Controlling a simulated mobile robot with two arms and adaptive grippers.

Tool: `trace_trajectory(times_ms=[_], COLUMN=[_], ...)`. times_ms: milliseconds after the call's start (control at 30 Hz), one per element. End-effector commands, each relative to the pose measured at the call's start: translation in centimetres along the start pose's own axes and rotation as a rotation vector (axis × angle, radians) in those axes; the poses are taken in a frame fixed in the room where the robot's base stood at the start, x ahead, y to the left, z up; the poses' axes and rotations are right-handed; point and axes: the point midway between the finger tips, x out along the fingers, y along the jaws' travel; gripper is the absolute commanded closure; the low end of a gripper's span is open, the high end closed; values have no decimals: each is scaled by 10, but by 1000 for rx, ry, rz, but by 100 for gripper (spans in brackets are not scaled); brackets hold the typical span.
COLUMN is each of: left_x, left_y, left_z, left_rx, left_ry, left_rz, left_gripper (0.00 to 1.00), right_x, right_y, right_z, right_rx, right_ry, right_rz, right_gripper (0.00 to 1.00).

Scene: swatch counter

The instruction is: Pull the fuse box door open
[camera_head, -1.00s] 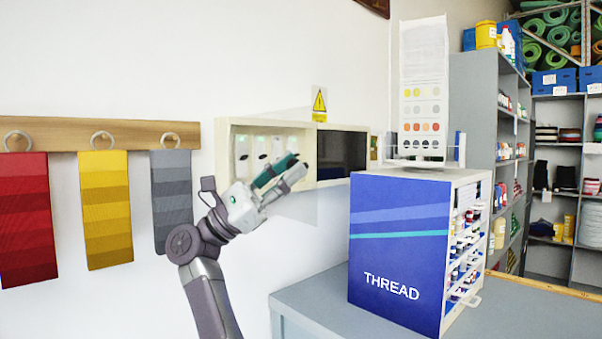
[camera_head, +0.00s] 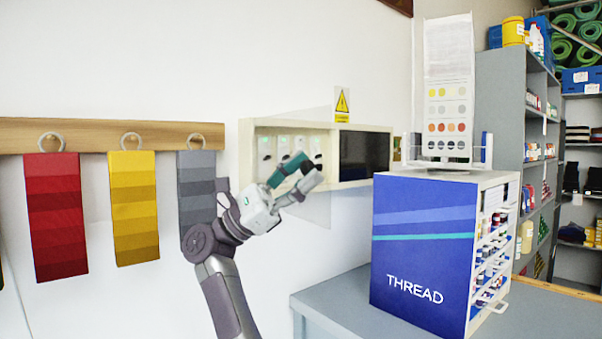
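The fuse box (camera_head: 246,160) is a shallow cream frame on the white wall, with white breakers in its left half and a dark panel (camera_head: 364,153) in its right half. A clear door (camera_head: 318,208) stands out from the left half, partly open. Its faint free edge reaches above and below the frame. Whether a finger touches the door cannot be told.
A blue thread cabinet (camera_head: 420,255) stands on a grey counter (camera_head: 335,310) to the right, with a colour card (camera_head: 448,90) on top. Red, yellow and grey swatches hang from a wooden rail (camera_head: 20,134) at left. A yellow warning sign (camera_head: 342,103) is above the box.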

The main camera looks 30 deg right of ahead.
Motion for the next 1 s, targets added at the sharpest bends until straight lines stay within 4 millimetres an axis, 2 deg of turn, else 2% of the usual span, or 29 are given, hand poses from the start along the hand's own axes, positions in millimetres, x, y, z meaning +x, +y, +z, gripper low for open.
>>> trace_trajectory(times_ms=[267, 367, 600, 733, 1000], left_x=[0, 0, 0, 0, 0], left_y=[-3, -2, -1, -1, 0], left_z=[4, 3, 1, 1, 0], left_rx=[0, 0, 0, 0, 0], left_ry=[-5, -3, -1, -1, 0], left_rz=[-3, -2, -1, -1, 0], left_gripper=[60, 60, 60, 60, 60], right_x=[-6, -20, -75, -98, -117], right_y=[1, 1, 1, 1, 0], right_z=[1, 1, 1, 1, 0], right_rx=[1, 0, 0, 0, 0], right_ry=[0, 1, -1, -1, 0], right_rz=[2, 4, 5, 4, 0], right_gripper=[48, 48, 48, 48, 48])
